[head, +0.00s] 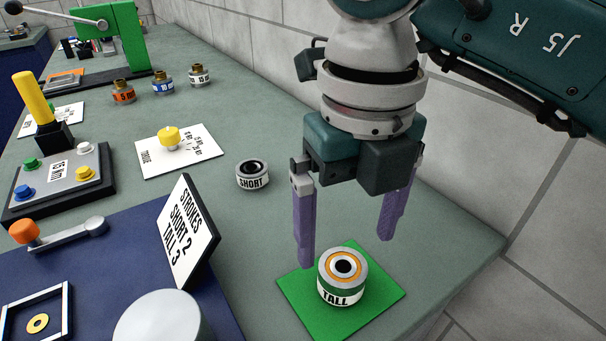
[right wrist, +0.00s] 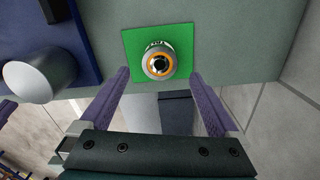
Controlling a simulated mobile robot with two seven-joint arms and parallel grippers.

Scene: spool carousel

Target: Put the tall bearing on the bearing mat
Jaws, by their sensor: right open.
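The tall bearing (head: 342,277) is a short cylinder with a white TALL label, a green band and an orange ring on top. It stands upright on the green bearing mat (head: 382,300), near the mat's middle. The right wrist view also shows the bearing (right wrist: 158,64) on the mat (right wrist: 186,36). My right gripper (head: 348,240) is above the bearing with its purple fingers spread and nothing between them. In the right wrist view its fingers (right wrist: 162,82) are apart, clear of the bearing. My left gripper is not in view.
A SHORT bearing (head: 252,175) stands on the bench left of my right gripper. A strokes sign (head: 188,232) leans near the mat's left. A grey cylinder (head: 168,322) is on the blue surface. The wall (head: 470,130) runs along the right. The bench between SHORT bearing and mat is clear.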

